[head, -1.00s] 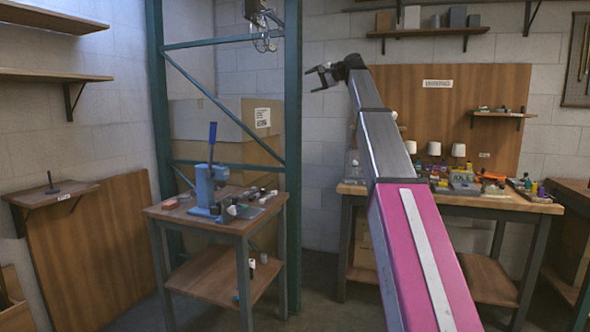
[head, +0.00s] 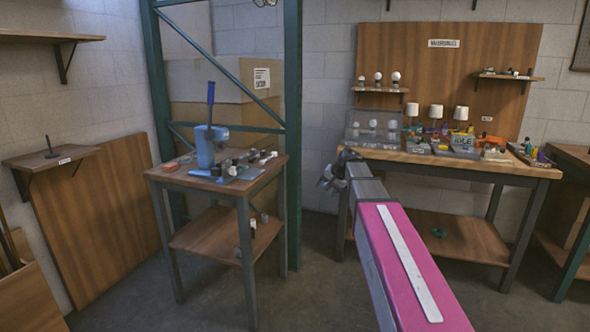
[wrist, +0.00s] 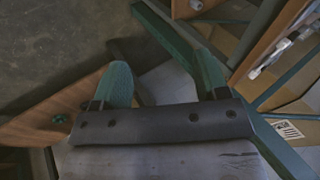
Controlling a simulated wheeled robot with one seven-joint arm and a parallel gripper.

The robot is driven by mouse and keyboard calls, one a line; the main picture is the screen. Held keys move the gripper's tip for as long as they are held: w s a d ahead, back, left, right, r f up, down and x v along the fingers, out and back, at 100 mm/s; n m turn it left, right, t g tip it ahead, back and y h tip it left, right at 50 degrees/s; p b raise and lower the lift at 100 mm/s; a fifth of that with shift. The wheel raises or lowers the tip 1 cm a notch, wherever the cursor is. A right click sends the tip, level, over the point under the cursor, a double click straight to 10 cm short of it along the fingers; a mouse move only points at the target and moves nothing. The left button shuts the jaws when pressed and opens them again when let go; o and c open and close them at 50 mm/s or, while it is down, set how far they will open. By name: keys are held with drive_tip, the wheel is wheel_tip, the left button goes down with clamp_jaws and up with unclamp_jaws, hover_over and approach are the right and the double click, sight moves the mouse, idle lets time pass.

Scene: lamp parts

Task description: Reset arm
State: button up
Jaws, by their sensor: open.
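My gripper (head: 328,176) is at the end of my lowered pink and grey arm, in front of the left end of the lamp workbench (head: 460,168) in the head view. It is small there and partly hidden by my arm. In the wrist view my gripper (wrist: 162,72) shows two green-tipped fingers spread apart. Nothing is held between them.
A small table (head: 165,180) with a blue lever press (head: 207,140) stands left of my arm, beside a green metal frame (head: 293,130). White lamps (head: 436,112) and small parts crowd the workbench. Clear floor (head: 330,290) lies between the tables.

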drive_tip(key=s+d+f+n+g+h, duration=0.1)
drive_tip(key=s+d+f+g+h, duration=0.1)
drive_tip(key=s+f, duration=1.1)
drive_tip(key=s+d+f+n+g+h, duration=0.2)
drive_tip(key=s+d+f+h, duration=0.1)
drive_tip(key=s+f, duration=1)
drive_tip(key=shift+s+d+f, duration=0.15)
drive_tip(key=shift+s+d, duration=0.55)
drive_tip(key=shift+s, duration=0.4)
